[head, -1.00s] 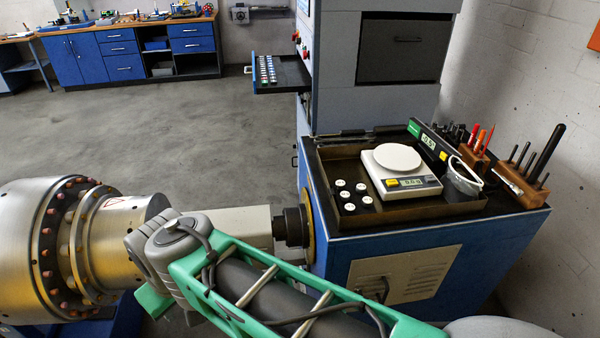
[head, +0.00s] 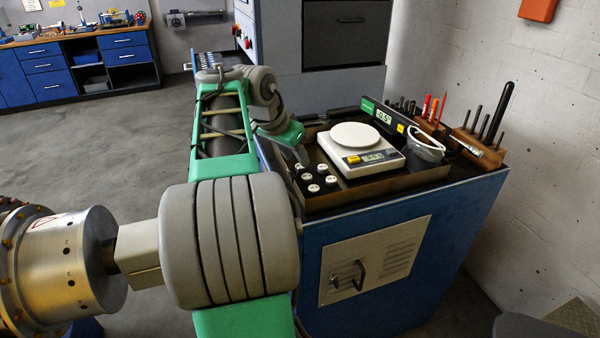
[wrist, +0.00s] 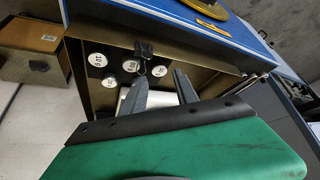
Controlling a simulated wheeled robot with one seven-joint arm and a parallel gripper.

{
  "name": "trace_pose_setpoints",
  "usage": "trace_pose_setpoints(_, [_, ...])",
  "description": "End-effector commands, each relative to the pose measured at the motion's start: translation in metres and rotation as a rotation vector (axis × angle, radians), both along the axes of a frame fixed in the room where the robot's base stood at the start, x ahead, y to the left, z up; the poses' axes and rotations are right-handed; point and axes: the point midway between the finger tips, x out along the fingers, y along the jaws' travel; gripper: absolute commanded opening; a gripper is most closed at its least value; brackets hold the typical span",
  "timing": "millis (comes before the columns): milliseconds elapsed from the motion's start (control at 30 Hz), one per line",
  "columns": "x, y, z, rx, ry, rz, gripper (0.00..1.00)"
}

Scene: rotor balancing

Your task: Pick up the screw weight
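The screw weights are small black pieces with white numbered tops. In the head view a group of them (head: 314,188) stands in the left part of the dark tray (head: 385,183). In the wrist view several white tops (wrist: 97,60) show beyond the fingers; the smaller numbers are hard to read. My gripper (wrist: 160,73) is open, with its two grey fingers apart and pointing toward the weights. A pale shape (wrist: 124,97) lies partly hidden behind the left finger. In the head view my gripper (head: 302,157) is at the tray's left edge, beside the weights, and its fingertips are hard to make out.
A white scale (head: 362,158) stands in the tray right of the weights. A green-framed display (head: 384,117), a wooden tool block (head: 477,148) and a coiled white cable (head: 428,146) are behind and right. The tray walls rise around the weights.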

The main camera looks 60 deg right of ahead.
Motion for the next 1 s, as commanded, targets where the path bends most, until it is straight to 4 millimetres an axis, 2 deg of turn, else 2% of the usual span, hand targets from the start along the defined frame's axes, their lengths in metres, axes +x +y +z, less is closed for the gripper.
trace_pose_setpoints(100, [-0.004, -0.008, -0.023, 0.003, 0.003, -0.001, 0.36])
trace_pose_setpoints(200, [-0.004, -0.014, -0.031, 0.000, 0.000, 0.002, 0.36])
trace_pose_setpoints(433, [-0.003, -0.015, -0.032, 0.000, -0.001, 0.004, 0.36])
trace_pose_setpoints(867, [-0.003, -0.015, -0.032, 0.000, -0.001, 0.005, 0.01])
trace_pose_setpoints(1000, [-0.003, -0.015, -0.032, 0.000, -0.001, 0.005, 0.00])
